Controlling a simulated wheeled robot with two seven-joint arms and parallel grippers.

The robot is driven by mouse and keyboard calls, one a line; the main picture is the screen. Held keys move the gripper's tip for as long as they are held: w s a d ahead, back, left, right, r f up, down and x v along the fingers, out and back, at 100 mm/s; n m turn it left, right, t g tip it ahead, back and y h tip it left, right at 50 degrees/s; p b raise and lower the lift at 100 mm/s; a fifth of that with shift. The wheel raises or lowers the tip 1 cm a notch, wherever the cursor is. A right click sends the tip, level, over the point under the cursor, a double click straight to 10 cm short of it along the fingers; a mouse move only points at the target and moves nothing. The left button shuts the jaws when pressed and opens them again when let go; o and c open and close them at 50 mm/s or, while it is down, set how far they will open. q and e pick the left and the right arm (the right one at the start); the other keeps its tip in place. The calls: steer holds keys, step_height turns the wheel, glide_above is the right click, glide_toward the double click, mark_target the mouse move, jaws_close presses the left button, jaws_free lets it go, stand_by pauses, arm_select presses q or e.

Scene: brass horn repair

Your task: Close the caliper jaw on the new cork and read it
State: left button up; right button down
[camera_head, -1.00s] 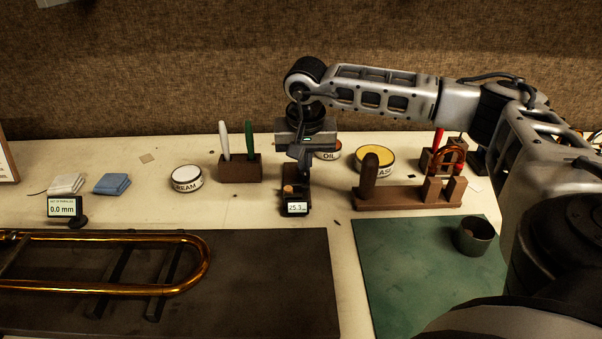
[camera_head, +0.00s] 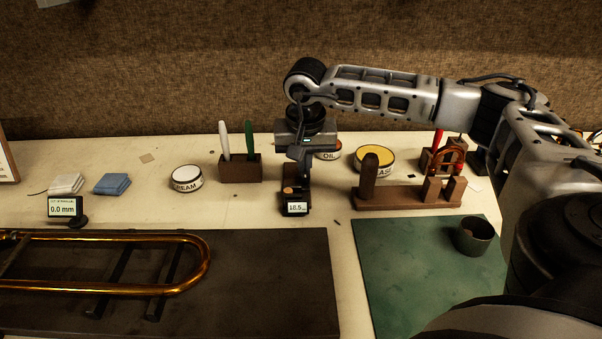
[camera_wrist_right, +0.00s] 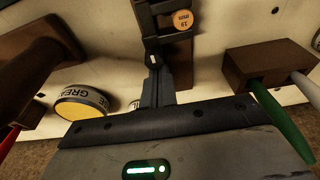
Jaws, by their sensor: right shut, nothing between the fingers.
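The caliper (camera_head: 305,196) stands on the bench with its small display (camera_head: 295,209) facing me; the digits are small and look like 18.5. The cork (camera_head: 289,190) sits on the caliper, a small tan disc. In the right wrist view the cork (camera_wrist_right: 183,20) is marked "19 mm" and lies against dark caliper parts (camera_wrist_right: 152,28). My right gripper (camera_head: 299,168) points down just behind the cork. Its shut, empty fingers (camera_wrist_right: 153,62) are at the caliper; whether they touch the jaw I cannot tell. My left gripper is not in view.
A wooden block with white and green tools (camera_head: 240,168) and a cream tin (camera_head: 187,179) stand left. Oil (camera_head: 328,155) and grease (camera_head: 374,158) tins and a wooden stand (camera_head: 405,197) are right. A brass slide (camera_head: 205,262) lies on the dark mat (camera_head: 290,290) in front.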

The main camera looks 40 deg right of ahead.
steer(key=shift+w+d, duration=0.2)
steer(key=shift+w, duration=0.05)
